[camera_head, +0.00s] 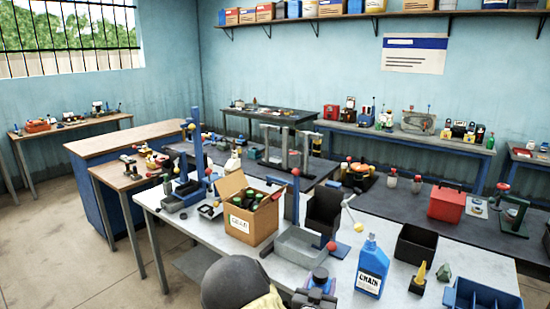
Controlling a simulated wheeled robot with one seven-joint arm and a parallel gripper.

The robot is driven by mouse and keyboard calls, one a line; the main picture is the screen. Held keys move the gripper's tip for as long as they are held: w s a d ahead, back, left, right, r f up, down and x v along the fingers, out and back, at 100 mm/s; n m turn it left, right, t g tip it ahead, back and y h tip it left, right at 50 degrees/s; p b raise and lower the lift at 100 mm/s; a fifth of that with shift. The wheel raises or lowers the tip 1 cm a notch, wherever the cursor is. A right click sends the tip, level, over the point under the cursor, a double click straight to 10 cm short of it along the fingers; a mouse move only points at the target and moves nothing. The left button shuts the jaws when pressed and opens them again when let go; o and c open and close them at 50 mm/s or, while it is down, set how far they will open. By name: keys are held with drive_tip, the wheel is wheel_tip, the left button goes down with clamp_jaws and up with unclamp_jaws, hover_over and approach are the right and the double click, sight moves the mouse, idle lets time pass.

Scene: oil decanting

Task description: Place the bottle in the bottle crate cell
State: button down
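A blue bottle (369,268) with a white label reading CHAIN stands upright on the light grey table, right of the middle. A cardboard box (240,221) with an open top and a label holds several dark bottles with red or green parts. A blue divided crate (456,297) sits at the lower right corner, partly cut off by the frame edge; its cell contents are hard to make out. A dark rounded form with a yellow piece at the bottom edge may be part of my arm. My gripper's fingers do not show.
A grey metal tray (296,249), a black open bin (415,245), a yellow-tipped cone (420,275) and a blue upright post (198,150) share the table (350,300). A red box (446,204) stands on the dark bench behind.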

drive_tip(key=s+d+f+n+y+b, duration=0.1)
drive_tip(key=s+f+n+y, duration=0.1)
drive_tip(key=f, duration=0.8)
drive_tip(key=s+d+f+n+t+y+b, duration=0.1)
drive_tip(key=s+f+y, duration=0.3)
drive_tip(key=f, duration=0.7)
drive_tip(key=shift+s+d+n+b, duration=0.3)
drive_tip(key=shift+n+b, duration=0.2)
drive_tip(key=shift+b, duration=0.2)
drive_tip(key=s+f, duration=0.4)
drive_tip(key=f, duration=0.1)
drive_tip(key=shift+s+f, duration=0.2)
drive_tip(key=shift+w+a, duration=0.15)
